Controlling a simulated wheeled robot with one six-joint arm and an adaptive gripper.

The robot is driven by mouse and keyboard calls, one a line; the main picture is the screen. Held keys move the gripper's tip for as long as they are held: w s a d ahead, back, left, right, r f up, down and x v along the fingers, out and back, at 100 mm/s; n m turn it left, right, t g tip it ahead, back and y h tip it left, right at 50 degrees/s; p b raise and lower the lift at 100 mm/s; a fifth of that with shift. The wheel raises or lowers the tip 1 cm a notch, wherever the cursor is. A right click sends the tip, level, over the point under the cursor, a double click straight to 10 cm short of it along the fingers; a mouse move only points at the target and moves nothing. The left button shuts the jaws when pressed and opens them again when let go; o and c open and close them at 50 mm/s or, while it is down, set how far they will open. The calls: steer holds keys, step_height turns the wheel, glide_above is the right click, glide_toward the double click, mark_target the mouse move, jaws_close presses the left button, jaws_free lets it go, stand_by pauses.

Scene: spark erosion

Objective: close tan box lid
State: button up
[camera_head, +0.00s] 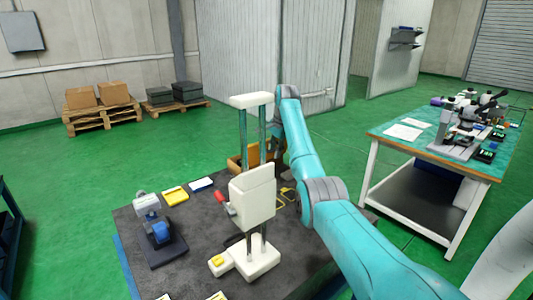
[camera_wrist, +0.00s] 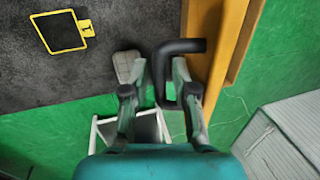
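The tan box (camera_head: 236,163) stands at the far edge of the dark worktable, partly hidden behind the white machine and my arm. In the wrist view a tan panel of it (camera_wrist: 228,35) runs along the right side. A black bent handle (camera_wrist: 180,47) sticks out from this panel and turns down between my fingers. My gripper (camera_wrist: 160,68) is open, with one finger on each side of the handle's bent part. The right finger is very near the handle; I cannot tell if they touch. In the head view my gripper is hidden. The lid's angle is unclear.
The white machine (camera_head: 253,195) with its columns stands on the dark worktable (camera_head: 190,262), close to my arm. A small grey-blue device (camera_head: 155,228) and yellow-framed pad (camera_head: 175,196) lie left. A second table (camera_head: 410,160) stands right. Green floor is open at left.

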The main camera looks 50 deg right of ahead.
mark_target(269, 139)
jaws_close()
steer(key=shift+w+d+r, duration=0.2)
steer(key=shift+w+r, duration=0.4)
steer(key=shift+w, duration=0.15)
steer(key=shift+w+r, duration=0.1)
steer(key=shift+w+d+r, duration=0.2)
steer(key=shift+w+r, duration=0.2)
steer(key=shift+w, duration=0.5)
steer(key=shift+x, duration=1.05)
steer(key=shift+w, duration=0.2)
